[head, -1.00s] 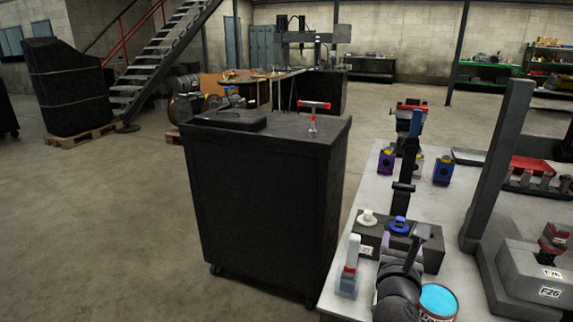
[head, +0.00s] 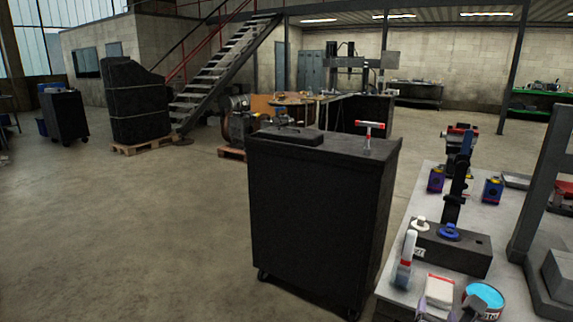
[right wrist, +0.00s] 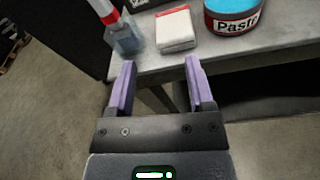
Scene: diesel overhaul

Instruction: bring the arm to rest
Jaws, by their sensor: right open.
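My right gripper (right wrist: 160,64) shows in the right wrist view with its two purple fingers spread and nothing between them. It is in front of the workbench edge, apart from the things on the bench. My left gripper is in neither view.
The grey workbench (right wrist: 235,53) holds a paste can (right wrist: 235,17), a white pad (right wrist: 175,29), a red-and-white tool in a clear cup (right wrist: 124,40) and a dark block (head: 470,255). A black cabinet (head: 315,215) stands left of it. Floor (head: 150,235) farther left is clear.

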